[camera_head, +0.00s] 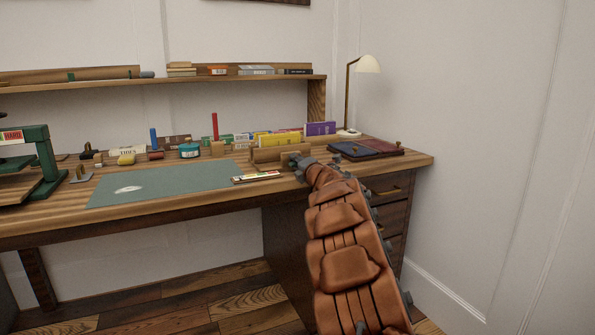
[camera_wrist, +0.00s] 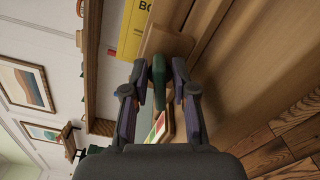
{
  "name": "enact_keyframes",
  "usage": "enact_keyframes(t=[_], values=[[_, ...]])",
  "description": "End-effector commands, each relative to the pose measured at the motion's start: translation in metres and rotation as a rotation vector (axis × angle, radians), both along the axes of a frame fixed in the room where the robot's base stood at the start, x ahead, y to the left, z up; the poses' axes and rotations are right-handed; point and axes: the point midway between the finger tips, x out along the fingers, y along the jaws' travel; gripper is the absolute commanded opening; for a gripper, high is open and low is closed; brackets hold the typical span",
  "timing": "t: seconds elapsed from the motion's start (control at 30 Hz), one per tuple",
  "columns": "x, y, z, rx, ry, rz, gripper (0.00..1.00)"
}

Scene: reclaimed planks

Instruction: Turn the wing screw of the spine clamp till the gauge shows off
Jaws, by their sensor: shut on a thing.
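The spine clamp (camera_head: 272,154) is a tan wooden piece at the right of the desk; its wood also shows in the wrist view (camera_wrist: 168,42). Its wing screw (camera_wrist: 158,80) is dark green and stands between my fingertips. My gripper (camera_head: 300,160) is at the clamp's right end, and in the wrist view my gripper (camera_wrist: 160,88) is shut on the wing screw. A gauge strip (camera_head: 256,177) with coloured bands lies in front of the clamp.
A yellow book (camera_head: 278,139) and a purple one (camera_head: 320,128) stand behind the clamp. Dark folders (camera_head: 365,149) and a lamp (camera_head: 368,64) are to the right. A green mat (camera_head: 165,183) lies left, and a green press (camera_head: 44,160) stands at far left.

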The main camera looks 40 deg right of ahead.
Motion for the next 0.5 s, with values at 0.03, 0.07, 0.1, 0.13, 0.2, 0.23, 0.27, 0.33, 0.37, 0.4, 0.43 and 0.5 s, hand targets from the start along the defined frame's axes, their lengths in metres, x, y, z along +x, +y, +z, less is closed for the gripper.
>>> enact_keyframes(t=[0.03,0.07,0.1,0.13,0.2,0.23,0.27,0.33,0.37,0.4,0.43,0.5], values=[[-0.0006,-0.0008,-0.0048,-0.042,0.014,-0.001,0.00],[-0.0002,-0.0004,-0.0046,-0.068,0.023,-0.001,0.00],[-0.0001,-0.0001,-0.0044,-0.104,0.035,0.000,0.00],[-0.0003,-0.0002,-0.0041,-0.130,0.044,0.000,0.00],[-0.0003,-0.0002,-0.0041,-0.186,0.065,0.000,0.00],[-0.0002,0.0000,-0.0043,-0.209,0.074,0.000,0.00],[-0.0003,-0.0001,-0.0042,-0.232,0.082,0.000,0.00],[-0.0006,-0.0005,-0.0040,-0.281,0.100,-0.002,0.00],[-0.0008,-0.0007,-0.0036,-0.301,0.107,-0.002,0.00],[-0.0008,-0.0008,-0.0034,-0.327,0.115,-0.003,0.00],[-0.0008,-0.0008,-0.0031,-0.345,0.123,-0.003,0.00],[-0.0005,-0.0005,-0.0021,-0.383,0.135,-0.003,0.00]])
